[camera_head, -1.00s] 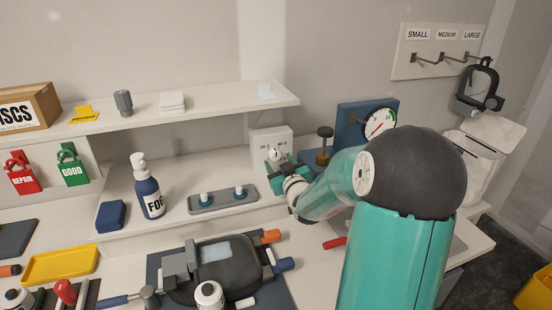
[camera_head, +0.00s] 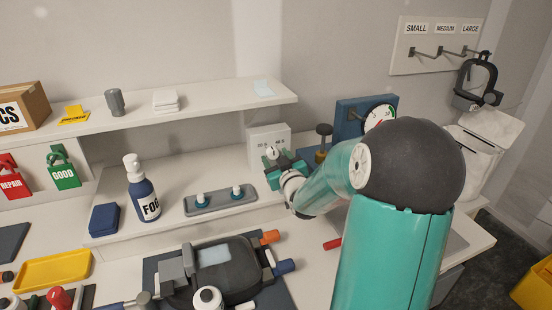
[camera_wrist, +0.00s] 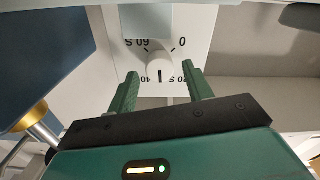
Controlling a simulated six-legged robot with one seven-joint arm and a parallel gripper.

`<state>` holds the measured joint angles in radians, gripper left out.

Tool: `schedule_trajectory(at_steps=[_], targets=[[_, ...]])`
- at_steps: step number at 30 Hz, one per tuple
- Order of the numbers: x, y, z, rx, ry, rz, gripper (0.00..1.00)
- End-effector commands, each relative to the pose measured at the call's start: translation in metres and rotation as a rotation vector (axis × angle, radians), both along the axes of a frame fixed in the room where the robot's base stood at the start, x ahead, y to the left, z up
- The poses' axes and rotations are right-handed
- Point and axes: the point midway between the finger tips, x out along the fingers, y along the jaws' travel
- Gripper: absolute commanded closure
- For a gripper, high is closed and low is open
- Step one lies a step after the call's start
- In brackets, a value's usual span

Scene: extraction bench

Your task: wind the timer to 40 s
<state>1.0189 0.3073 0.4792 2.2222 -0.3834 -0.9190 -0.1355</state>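The timer is a white box (camera_head: 258,137) at the back of the bench in the head view. Its round white knob (camera_wrist: 160,60) has a black pointer mark. In the wrist view the timer face is upside down, with 60 S, 0, 40 and 20 S around the knob. The pointer faces down in that picture, between 40 and 20. My gripper (camera_wrist: 160,75) is open, one green finger on each side of the knob's lower part, with visible gaps to it. In the head view my gripper (camera_head: 279,166) is just in front of the timer, partly covering its lower face.
A blue gauge stand (camera_head: 347,121) with a dark-topped plunger (camera_head: 323,131) stands close right of my gripper. A grey tray with two white-topped pegs (camera_head: 220,202) lies to its left. A shelf (camera_head: 205,112) runs behind at left. A FOG bottle (camera_head: 144,195) stands further left.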

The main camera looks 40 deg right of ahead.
Motion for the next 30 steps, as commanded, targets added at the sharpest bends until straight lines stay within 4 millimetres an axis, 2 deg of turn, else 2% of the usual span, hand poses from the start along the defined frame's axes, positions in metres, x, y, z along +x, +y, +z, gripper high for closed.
schedule_trajectory(at_steps=[1, 6, 30], targets=[[0.0001, 0.0001, -0.0001, 0.000, 0.000, 0.000, 0.60], [0.0005, 0.0000, -0.0002, 0.000, 0.000, 0.001, 0.91], [0.0020, 0.0000, 0.0002, 0.000, -0.001, 0.001, 0.91]])
